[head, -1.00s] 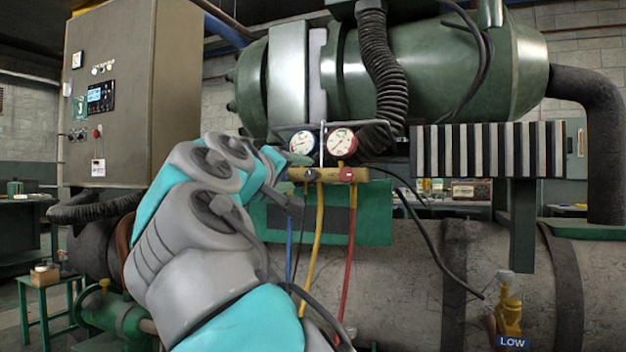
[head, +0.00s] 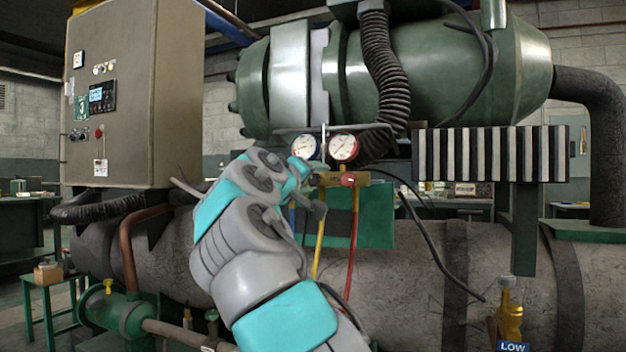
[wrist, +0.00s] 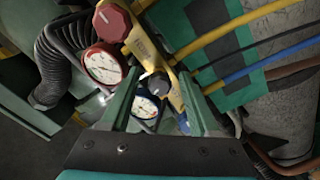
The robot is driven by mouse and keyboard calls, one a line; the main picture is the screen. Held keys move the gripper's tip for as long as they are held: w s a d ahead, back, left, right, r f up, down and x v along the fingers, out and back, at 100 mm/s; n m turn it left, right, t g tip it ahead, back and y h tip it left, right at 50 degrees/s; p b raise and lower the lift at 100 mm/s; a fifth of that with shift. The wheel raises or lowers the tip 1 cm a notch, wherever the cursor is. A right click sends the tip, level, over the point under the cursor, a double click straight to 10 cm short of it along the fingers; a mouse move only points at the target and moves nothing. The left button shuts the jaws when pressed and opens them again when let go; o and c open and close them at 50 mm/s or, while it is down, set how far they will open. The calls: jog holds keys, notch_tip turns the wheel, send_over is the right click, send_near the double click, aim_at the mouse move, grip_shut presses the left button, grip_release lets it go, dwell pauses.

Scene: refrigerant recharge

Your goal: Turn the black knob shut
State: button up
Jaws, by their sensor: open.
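The black knob (wrist: 155,84) sits on the yellow manifold block (wrist: 145,42) in the wrist view. My gripper (wrist: 158,76) is open, with one green finger on each side of the knob. I cannot tell whether either finger touches it. A white-faced gauge (wrist: 147,108) shows between the fingers, partly covered. In the head view the manifold (head: 350,179) is below two gauges. My gripper (head: 308,170) is at its left end, and my arm and gripper hide the black knob there.
A red knob (wrist: 112,21) is on the manifold's other end, near a red-rimmed gauge (wrist: 103,66). Yellow, blue and red hoses (wrist: 248,73) run from the manifold. A black ribbed hose (head: 383,70) hangs above it. A grey control cabinet (head: 135,100) stands at the left.

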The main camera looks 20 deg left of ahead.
grip_shut()
dwell(0.3)
jog(key=shift+f+m, duration=0.1)
jog(key=shift+m, duration=0.2)
jog(key=m, duration=0.4)
jog(key=shift+m+p, duration=0.3)
jog(key=shift+p, duration=0.1)
jog(key=m, duration=0.5)
jog(key=shift+m+p, duration=0.3)
jog(key=m, duration=0.5)
jog(key=shift+a+p, duration=0.1)
jog(key=shift+p, duration=0.2)
jog(key=shift+m+p, duration=0.35)
jog(key=shift+m, duration=2.05)
